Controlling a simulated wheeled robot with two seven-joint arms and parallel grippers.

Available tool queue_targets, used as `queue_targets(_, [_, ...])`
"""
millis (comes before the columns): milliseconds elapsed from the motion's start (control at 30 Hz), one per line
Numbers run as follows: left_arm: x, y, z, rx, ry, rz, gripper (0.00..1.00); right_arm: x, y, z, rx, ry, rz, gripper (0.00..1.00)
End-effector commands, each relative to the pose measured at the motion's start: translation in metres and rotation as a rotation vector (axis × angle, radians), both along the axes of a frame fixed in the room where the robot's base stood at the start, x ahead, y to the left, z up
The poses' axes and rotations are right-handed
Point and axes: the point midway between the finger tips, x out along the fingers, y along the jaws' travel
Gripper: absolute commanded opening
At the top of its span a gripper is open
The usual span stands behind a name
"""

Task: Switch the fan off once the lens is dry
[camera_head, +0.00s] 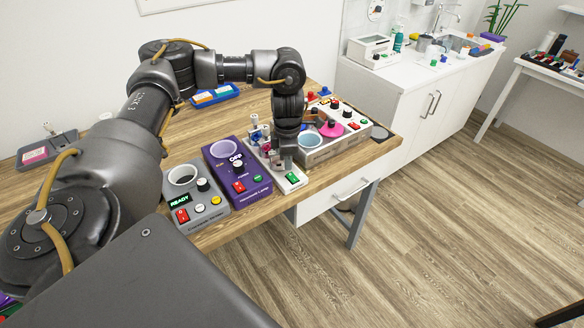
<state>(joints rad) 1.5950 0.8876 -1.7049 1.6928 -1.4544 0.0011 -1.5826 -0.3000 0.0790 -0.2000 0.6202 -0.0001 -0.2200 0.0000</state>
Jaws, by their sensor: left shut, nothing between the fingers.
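My left gripper (286,166), at the end of the arm from the left, is shut and empty. It points down over a narrow white device (266,160) with a green button (293,178); I cannot tell whether it touches. A purple device (236,170) left of it has a round opening, a dark knob, a red switch, a green button and lettering that seems to read OFF. A grey device (195,205) further left shows READY. No fan is clearly recognisable.
The wooden table (80,185) has a blue tray (215,97) at the back and a grey box (47,150) at the left. The devices stand close together along the front edge. A white counter (400,80) with a sink stands behind right; the floor right is mostly clear.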

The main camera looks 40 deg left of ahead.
Motion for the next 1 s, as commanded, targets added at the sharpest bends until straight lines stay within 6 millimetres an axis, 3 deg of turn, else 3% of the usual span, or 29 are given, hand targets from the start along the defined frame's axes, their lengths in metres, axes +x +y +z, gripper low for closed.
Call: queue_targets(1000, [0.000, 0.000, -0.014, 0.000, 0.000, 0.000, 0.00, 0.000, 0.000, -0.009, 0.000, 0.000, 0.000, 0.36])
